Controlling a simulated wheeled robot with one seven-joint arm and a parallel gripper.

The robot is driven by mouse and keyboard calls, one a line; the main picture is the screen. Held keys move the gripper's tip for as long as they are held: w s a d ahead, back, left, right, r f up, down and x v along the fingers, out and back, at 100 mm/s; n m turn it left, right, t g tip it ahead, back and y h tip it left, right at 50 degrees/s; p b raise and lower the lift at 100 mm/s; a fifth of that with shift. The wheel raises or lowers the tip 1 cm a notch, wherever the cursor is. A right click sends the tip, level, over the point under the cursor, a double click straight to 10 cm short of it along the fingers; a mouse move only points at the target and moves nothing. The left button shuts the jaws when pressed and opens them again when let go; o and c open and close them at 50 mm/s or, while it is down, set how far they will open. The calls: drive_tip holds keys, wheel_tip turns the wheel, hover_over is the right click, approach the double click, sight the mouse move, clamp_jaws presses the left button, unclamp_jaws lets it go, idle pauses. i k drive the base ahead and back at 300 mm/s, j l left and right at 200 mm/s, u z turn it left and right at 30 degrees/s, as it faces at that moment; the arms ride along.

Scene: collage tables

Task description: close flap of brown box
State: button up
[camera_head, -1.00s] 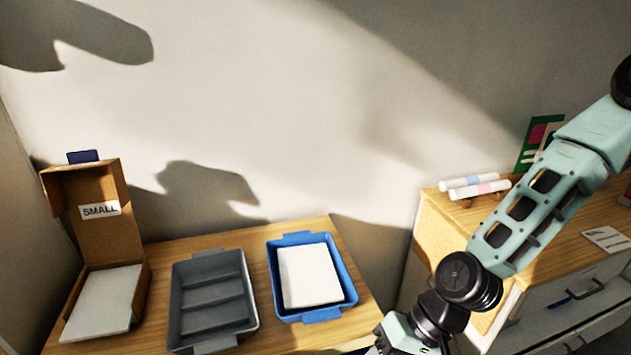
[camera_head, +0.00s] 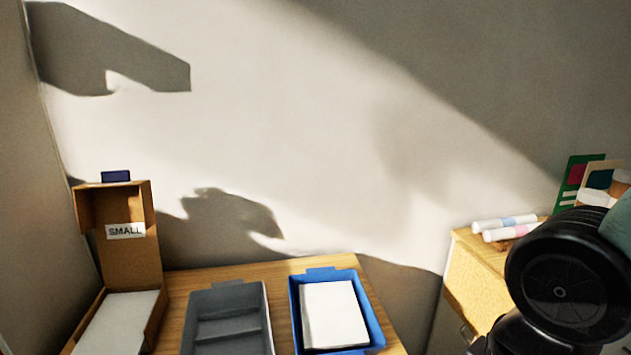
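The brown box (camera_head: 155,318) stands at the left end of the wooden table. Its tall flap (camera_head: 133,261) is raised upright at the back, with a "SMALL" label and a folded top edge. A white slab or stack (camera_head: 113,323) lies in the box's base. A dark blue piece (camera_head: 115,176) shows above the top of the flap. My arm fills the lower right corner, far from the box. My gripper is outside the view.
A grey divided tray (camera_head: 256,303) and a blue tray (camera_head: 372,329) holding a white stack (camera_head: 331,314) sit right of the box. A wooden cabinet (camera_head: 470,290) with white markers (camera_head: 503,223) stands at the right, beyond a gap. A wall is behind.

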sight(120, 210)
drive_tip(key=u, duration=0.8)
